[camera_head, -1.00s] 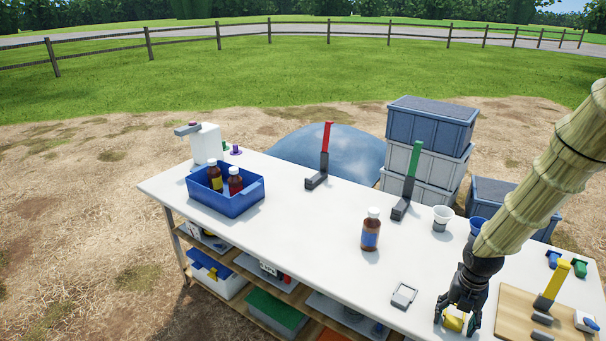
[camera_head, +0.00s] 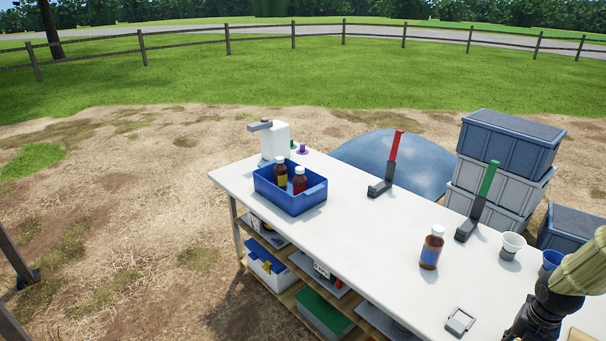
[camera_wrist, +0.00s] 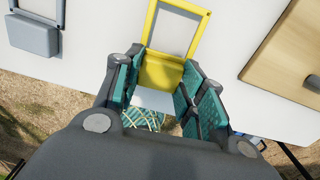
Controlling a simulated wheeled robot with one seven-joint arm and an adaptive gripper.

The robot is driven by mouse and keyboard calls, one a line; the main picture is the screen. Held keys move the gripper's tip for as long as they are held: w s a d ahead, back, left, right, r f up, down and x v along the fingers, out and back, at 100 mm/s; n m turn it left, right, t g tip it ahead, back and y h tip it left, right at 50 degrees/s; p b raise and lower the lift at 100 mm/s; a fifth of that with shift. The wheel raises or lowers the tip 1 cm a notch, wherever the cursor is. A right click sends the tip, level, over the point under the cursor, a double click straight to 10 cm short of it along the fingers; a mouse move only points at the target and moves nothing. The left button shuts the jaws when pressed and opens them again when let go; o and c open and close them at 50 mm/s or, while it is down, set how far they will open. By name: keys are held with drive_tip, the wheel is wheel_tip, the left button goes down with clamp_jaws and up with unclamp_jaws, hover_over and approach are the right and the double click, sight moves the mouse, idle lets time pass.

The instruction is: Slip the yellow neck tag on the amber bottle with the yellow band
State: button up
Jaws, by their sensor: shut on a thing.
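The yellow neck tag (camera_wrist: 160,72) has an open rectangular frame and a solid yellow end. In the wrist view my gripper (camera_wrist: 160,90) is shut on that solid end between its teal pads. In the head view my gripper (camera_head: 530,328) is at the bottom right, cut off by the picture edge, and the tag is hidden there. The amber bottle with the yellow band (camera_head: 281,180) stands upright in the blue crate (camera_head: 290,201), far to the left of my gripper.
A red-banded amber bottle (camera_head: 300,183) shares the crate. A blue-banded amber bottle (camera_head: 432,248) stands on the white table (camera_head: 350,250). Red (camera_head: 393,160) and green (camera_head: 483,195) upright posts stand along the back edge. A small grey-white item (camera_head: 459,321) lies near the front edge. The middle is clear.

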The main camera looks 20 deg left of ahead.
drive_tip(key=shift+r+p, duration=2.35)
drive_tip(key=shift+r, duration=0.05)
